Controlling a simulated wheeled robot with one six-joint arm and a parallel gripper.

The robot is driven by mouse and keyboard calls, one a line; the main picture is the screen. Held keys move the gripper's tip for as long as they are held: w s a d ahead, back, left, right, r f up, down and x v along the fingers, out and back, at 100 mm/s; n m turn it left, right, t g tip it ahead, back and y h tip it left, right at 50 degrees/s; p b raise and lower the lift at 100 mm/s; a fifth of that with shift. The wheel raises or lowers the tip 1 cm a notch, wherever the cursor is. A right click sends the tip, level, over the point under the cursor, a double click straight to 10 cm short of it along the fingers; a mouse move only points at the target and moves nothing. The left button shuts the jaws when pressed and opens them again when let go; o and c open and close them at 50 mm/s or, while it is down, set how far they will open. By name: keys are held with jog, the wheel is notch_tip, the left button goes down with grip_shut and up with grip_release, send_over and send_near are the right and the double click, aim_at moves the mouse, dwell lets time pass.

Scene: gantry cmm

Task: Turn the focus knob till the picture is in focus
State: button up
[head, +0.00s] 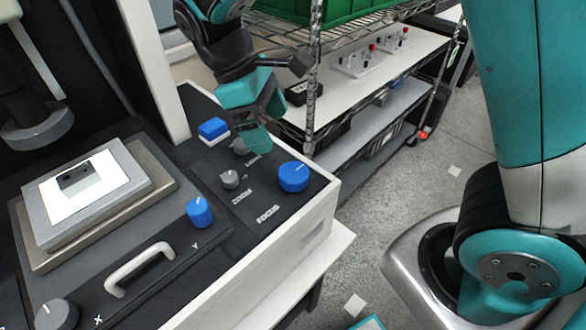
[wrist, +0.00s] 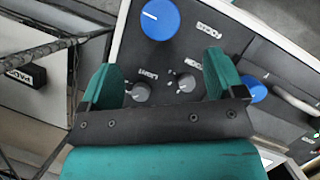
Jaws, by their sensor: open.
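The focus knob (head: 293,177) is a large blue dial with a white mark, at the right end of the dark control panel, beside the FOCUS label. In the wrist view the focus knob (wrist: 160,18) lies beyond the fingertips at the top. My gripper (head: 258,122) is above the back of the panel, behind and left of the focus knob, apart from it. In the wrist view my gripper (wrist: 162,78) is open, its teal fingers spread on either side of two small grey knobs. No screen with a picture is in view.
The grey zoom knob (head: 230,179), a grey light knob (wrist: 138,91) and a blue-topped switch (head: 213,129) sit near the gripper. A blue Y knob (head: 200,212) and a handle (head: 139,268) are closer. A wire shelf (head: 315,75) stands close behind the panel.

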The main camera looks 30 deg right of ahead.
aim_at(294, 172)
jog(key=x, duration=1.1)
jog(key=shift+f, duration=0.15)
jog(key=c, duration=0.9)
